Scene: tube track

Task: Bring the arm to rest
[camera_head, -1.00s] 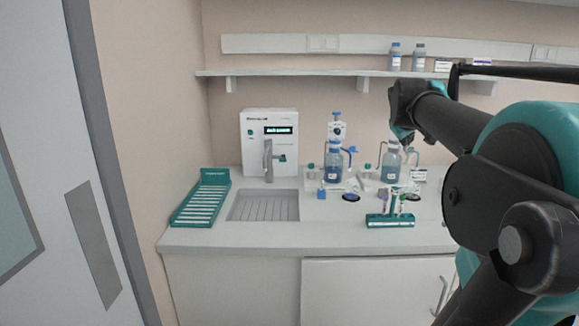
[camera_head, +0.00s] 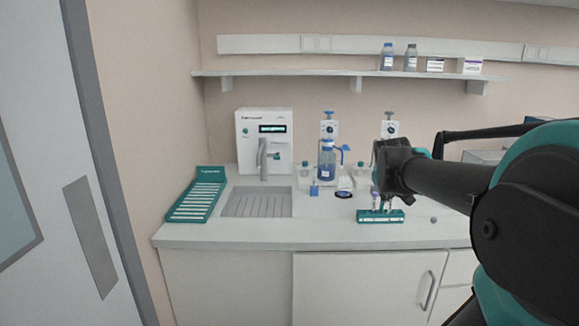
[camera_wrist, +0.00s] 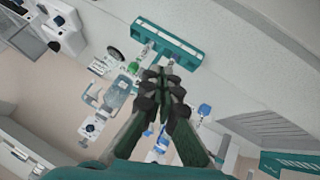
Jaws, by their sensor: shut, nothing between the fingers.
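My arm (camera_head: 445,185) reaches in from the right in the head view, over the right part of the counter. Its wrist end (camera_head: 395,168) hides part of the counter behind it, and the fingers cannot be made out there. In the wrist view my gripper (camera_wrist: 163,82) is shut and empty, its fingers together in the middle of the picture. The teal tube rack (camera_head: 380,216) stands on the counter below the wrist end and holds a few tubes. The rack also shows in the wrist view (camera_wrist: 185,52), beyond the fingertips.
A blue-liquid bottle (camera_head: 326,160) stands on the counter (camera_head: 300,232), left of my wrist. A sink (camera_head: 257,203), a white machine (camera_head: 264,140) and a teal slotted tray (camera_head: 196,197) are further left. A shelf (camera_head: 300,73) runs above with bottles and boxes.

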